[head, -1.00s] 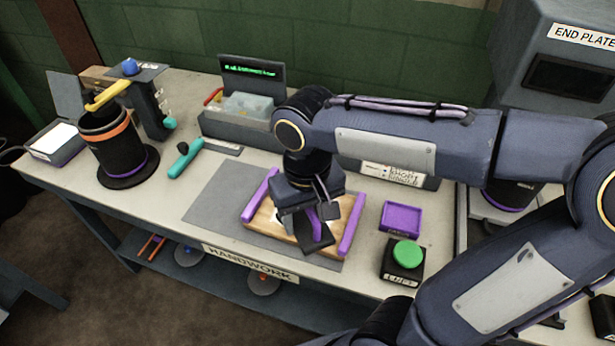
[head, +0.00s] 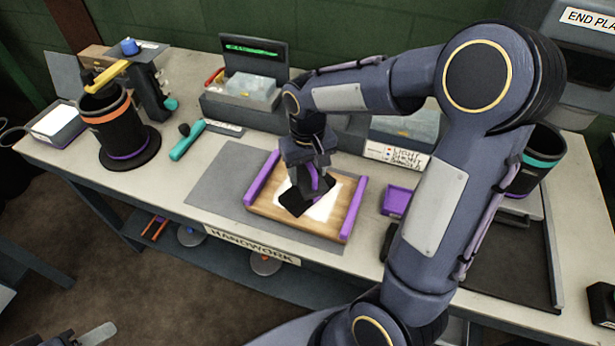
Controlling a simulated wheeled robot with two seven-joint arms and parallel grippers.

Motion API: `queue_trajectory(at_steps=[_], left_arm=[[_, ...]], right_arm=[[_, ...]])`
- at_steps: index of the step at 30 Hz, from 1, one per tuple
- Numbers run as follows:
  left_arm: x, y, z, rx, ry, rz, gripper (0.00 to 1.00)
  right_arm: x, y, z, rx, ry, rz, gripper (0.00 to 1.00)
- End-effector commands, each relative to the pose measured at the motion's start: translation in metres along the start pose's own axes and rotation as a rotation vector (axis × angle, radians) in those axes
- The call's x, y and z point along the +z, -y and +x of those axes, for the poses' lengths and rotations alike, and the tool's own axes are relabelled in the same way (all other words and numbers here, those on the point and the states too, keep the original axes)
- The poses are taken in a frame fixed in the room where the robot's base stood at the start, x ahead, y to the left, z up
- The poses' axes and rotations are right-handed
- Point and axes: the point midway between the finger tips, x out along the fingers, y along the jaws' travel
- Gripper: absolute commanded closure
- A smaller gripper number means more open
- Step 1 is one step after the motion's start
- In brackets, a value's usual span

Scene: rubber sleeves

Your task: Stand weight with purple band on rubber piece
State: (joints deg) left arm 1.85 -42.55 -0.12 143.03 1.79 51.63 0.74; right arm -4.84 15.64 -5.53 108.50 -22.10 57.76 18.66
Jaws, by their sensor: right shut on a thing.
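My right gripper (head: 310,182) is over the wooden board on the table, pointing down. It is shut on a small dark thing with a purple band (head: 319,183), mostly hidden by the fingers; I take it for the weight. A flat black square piece (head: 295,202) shows just below the fingers, over the white sheet (head: 322,208) on the board. It may be the rubber piece, but I cannot tell for sure, nor whether the weight touches it.
The wooden board (head: 274,208) has purple rails at both sides and lies on a grey mat (head: 222,190). A purple tray (head: 396,200) is to its right, partly behind my arm. A teal-handled tool (head: 187,142) and a black cylinder (head: 118,138) are at left.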

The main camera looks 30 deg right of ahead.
Motion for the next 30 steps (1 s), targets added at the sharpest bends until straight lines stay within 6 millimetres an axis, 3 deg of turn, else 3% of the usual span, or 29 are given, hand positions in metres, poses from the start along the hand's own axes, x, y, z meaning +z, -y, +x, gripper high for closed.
queue_trajectory(at_steps=[10,24,25,30], left_arm=[[0.000,0.000,0.001,0.000,0.000,0.000,0.57],[0.002,0.002,0.004,0.000,0.000,0.000,0.57],[0.002,0.002,0.004,0.000,0.000,0.000,0.57],[0.002,0.001,0.003,0.000,0.000,0.000,0.57]], right_arm=[[-0.007,-0.002,0.034,0.000,0.000,0.000,0.96],[-0.007,-0.002,0.042,0.000,-0.003,-0.001,0.96],[-0.006,-0.002,0.043,0.000,0.000,0.000,0.44],[-0.006,-0.002,0.042,0.000,0.000,0.000,0.24]])
